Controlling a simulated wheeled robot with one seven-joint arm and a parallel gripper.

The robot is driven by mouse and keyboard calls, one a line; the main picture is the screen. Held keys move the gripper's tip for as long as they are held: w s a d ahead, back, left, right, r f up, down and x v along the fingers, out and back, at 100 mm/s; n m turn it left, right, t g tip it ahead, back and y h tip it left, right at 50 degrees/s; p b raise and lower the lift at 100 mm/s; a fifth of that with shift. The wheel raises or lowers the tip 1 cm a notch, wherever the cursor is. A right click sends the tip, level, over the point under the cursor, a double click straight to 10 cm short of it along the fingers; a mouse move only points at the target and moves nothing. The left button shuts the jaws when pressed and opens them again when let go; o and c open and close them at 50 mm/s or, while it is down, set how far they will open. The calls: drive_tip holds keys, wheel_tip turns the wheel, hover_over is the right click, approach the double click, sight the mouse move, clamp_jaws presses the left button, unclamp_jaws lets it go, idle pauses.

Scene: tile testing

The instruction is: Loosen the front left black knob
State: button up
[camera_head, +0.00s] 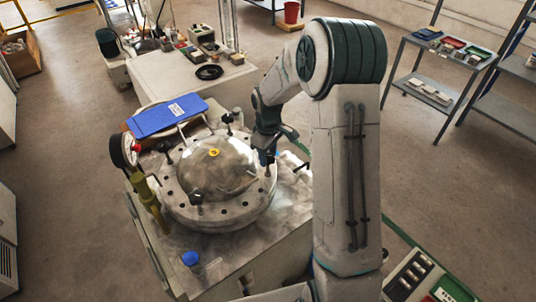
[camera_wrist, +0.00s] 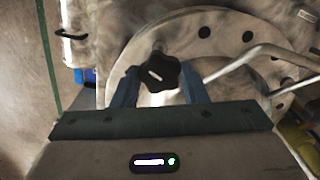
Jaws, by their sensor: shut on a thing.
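The rounded metal vessel lid (camera_head: 214,168) sits on a round flange (camera_head: 222,217) with dark holes on a metal bench. Several black knobs stand around it, one at the back (camera_head: 228,118), one at the back left (camera_head: 167,147) and one at the front (camera_head: 197,198). My gripper (camera_head: 268,156) is at the flange's right side in the head view, and my arm partly hides that area. In the wrist view my gripper (camera_wrist: 159,84) has blue fingers on both sides of a black star-shaped knob (camera_wrist: 162,71) and is shut on it.
A pressure gauge (camera_head: 127,150) on a brass pipe stands left of the flange. A blue clipboard (camera_head: 167,117) lies behind it. A blue-capped bottle (camera_head: 191,259) is on the bench's front. A bent metal bar (camera_wrist: 240,60) passes close right of the gripped knob in the wrist view.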

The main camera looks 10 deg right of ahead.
drive_tip(key=n, duration=0.3)
drive_tip(key=shift+r+n, duration=0.1)
drive_tip(key=shift+n, duration=0.3)
drive_tip(key=n+p, duration=0.1)
drive_tip(key=n, duration=0.2)
drive_tip(key=shift+n, duration=0.3)
drive_tip(key=n+p, duration=0.1)
drive_tip(key=n, duration=0.2)
drive_tip(key=shift+n, duration=0.3)
drive_tip(key=shift+w+n+p, duration=0.1)
drive_tip(key=shift+n+p, duration=0.75)
drive_tip(key=shift+n, duration=0.65)
drive_tip(key=o, duration=1)
wheel_tip(320, 180, up, 14)
drive_tip(key=shift+f+b, duration=0.1)
drive_tip(key=shift+b, duration=0.45)
